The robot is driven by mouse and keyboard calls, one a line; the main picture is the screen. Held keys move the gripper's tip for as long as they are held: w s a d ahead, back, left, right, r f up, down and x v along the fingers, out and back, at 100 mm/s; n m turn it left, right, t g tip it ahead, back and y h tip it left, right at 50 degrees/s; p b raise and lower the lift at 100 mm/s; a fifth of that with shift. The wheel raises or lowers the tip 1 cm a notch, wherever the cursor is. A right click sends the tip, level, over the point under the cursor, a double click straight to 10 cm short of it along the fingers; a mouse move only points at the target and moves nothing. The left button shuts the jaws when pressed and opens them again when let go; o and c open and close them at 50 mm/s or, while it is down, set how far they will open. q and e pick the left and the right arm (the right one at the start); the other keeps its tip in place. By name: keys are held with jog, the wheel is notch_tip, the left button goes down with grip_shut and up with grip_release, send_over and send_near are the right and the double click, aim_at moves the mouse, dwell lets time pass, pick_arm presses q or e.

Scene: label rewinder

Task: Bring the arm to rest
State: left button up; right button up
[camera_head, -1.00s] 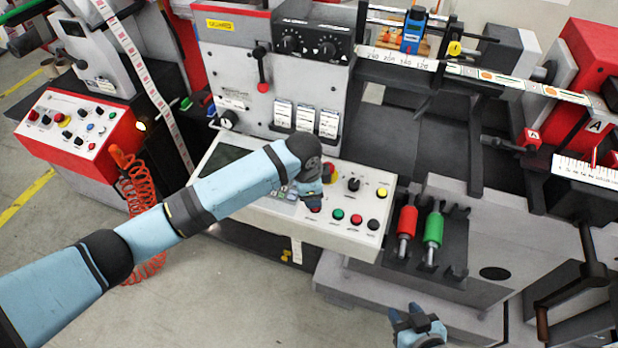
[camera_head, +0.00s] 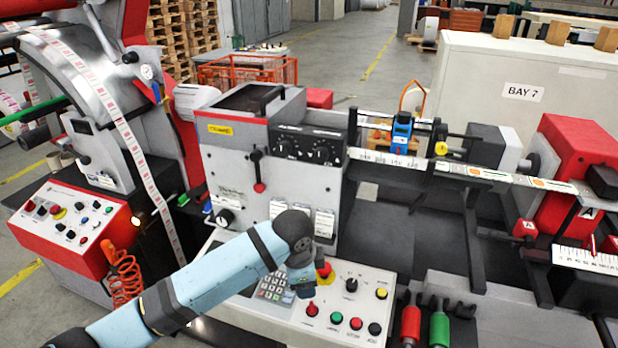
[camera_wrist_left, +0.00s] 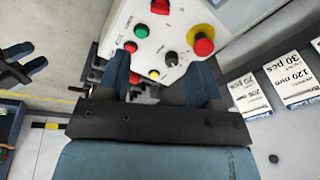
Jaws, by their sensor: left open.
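My left arm (camera_head: 215,282) is blue with dark joints and reaches in from the lower left over the white control panel (camera_head: 345,272). My left gripper (camera_head: 303,284) points down above the panel, beside the keypad (camera_head: 272,288) and the red emergency stop (camera_head: 324,270). In the left wrist view, its two fingers (camera_wrist_left: 163,82) are apart with nothing held between them. The panel's buttons (camera_wrist_left: 135,46) show beyond the fingers; contact cannot be judged. My right gripper (camera_wrist_left: 24,68) shows at the left edge of the wrist view, fingers apart, and is outside the head view.
The grey machine housing (camera_head: 235,165) with hanging label cards (camera_head: 323,222) stands just behind the gripper. A red-handled tool (camera_head: 410,322) and a green-handled tool (camera_head: 439,328) sit right of the panel. A red side console (camera_head: 70,225) and coiled orange hose (camera_head: 124,275) are at left.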

pick_arm(q)
jog(key=s+a+f+n+t+h, duration=0.2)
jog(key=s+f+n+t+h, duration=0.4)
jog(key=s+f, duration=0.55)
jog(key=s+a+f+n+t+y, duration=0.1)
jog(key=s+a+f+n+y, duration=0.1)
jog(key=s+a, duration=0.4)
jog(key=s+a+f+n+t+y, duration=0.2)
jog(key=s+a+f+n, duration=0.3)
jog(key=a, duration=0.5)
jog(key=shift+s+a, duration=0.2)
jog(key=shift+s, duration=1)
pick_arm(e)
jog(key=shift+c, duration=0.2)
